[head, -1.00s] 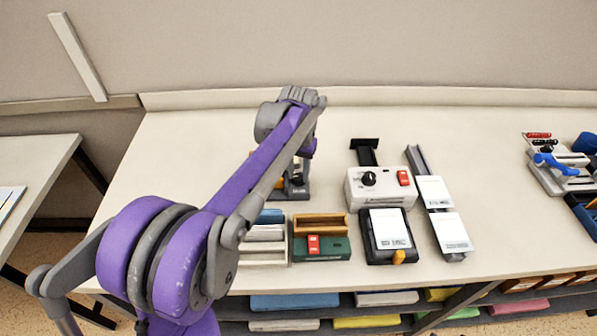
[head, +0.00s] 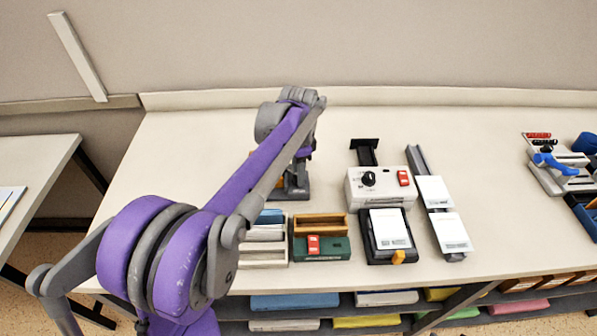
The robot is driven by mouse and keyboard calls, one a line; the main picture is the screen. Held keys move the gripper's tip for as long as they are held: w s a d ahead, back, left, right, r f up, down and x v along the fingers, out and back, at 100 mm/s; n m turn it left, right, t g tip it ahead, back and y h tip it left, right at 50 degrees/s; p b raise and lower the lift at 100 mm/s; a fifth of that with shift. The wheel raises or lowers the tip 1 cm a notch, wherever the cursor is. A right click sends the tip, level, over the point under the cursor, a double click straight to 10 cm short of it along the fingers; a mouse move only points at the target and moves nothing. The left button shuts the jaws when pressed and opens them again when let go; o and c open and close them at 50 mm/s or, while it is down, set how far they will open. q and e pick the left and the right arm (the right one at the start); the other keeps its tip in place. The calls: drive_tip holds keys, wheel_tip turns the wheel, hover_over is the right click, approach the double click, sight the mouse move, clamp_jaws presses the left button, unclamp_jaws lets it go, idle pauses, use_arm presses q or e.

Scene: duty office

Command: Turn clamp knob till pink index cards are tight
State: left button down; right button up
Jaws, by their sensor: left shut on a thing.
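My purple and grey left arm reaches in from the left, over the back-left part of the desk. My left gripper (head: 292,178) points down at a dark grey clamp-like stand (head: 293,193) on the desk, behind the open trays. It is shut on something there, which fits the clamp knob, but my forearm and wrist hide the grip. I cannot make out the knob or any pink index cards at the clamp. A bit of orange shows beside the wrist. My right gripper is not in view.
Right of the stand are a white box (head: 381,190) with a black dial and red switch, a green-based wooden tray (head: 321,249), a black card holder (head: 380,257) and a grey rail (head: 418,160). Coloured packs fill the shelf below. The desk's back strip is clear.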

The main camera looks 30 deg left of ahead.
use_arm(q)
drive_tip(key=shift+m, duration=1.1)
drive_tip(key=c, duration=0.5)
unclamp_jaws()
wheel_tip(320, 180, up, 11)
drive_tip(key=shift+f+p, duration=0.1)
drive_tip(key=shift+p, duration=0.25)
drive_tip(key=shift+s+f, duration=0.1)
